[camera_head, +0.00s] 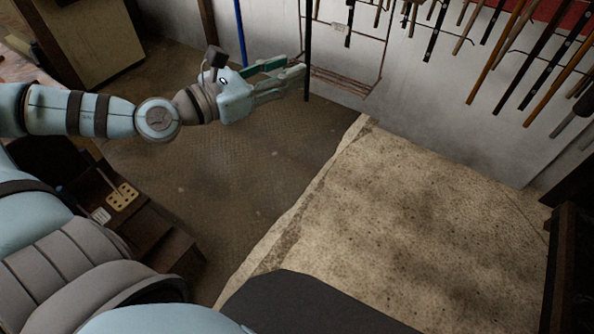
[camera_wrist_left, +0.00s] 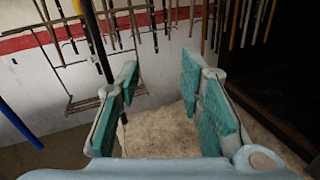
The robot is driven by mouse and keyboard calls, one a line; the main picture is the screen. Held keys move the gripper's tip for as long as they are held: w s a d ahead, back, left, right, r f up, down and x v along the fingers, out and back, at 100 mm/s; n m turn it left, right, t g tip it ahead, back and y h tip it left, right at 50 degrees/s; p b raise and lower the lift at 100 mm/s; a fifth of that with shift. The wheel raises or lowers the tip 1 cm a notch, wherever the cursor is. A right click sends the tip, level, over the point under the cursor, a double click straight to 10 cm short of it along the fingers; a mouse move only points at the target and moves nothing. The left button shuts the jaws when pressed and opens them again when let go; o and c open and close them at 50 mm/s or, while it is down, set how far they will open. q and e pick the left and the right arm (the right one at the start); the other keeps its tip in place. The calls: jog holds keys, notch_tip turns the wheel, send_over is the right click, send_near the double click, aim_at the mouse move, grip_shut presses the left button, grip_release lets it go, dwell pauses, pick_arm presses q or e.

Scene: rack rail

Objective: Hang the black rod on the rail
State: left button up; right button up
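A black rod (camera_head: 308,45) stands vertical near the wall, its upper end cut off by the top of the head view. It also shows in the left wrist view (camera_wrist_left: 97,42), to the left of the fingers. My left gripper (camera_head: 285,78) is open, with its fingertips pointing toward the wall beside the rod's lower part. In the left wrist view my left gripper (camera_wrist_left: 160,105) has its green pads wide apart and nothing held between them. I cannot tell whether a finger touches the rod. The rail and the rod's top end are not clearly visible. My right gripper is not in view.
Several other rods and tools (camera_head: 500,50) hang along the wall at the upper right. A wire frame (camera_head: 345,80) hangs behind the rod. A blue pole (camera_head: 240,30) stands left of it. The pale floor slab (camera_head: 400,220) is clear.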

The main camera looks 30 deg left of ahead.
pick_arm(q)
notch_tip(320, 180, down, 7)
jog(key=s+m+g+b, duration=0.1)
jog(key=b, duration=0.1)
jog(key=s+d+f+m+g+h+b, duration=0.2)
jog(key=s+d+f+m+g+h, duration=0.1)
jog(key=s+d+f+h, duration=0.3)
jog(key=shift+s+d+f+b, duration=0.4)
jog(key=shift+d+f, duration=0.25)
jog(key=shift+d, duration=0.15)
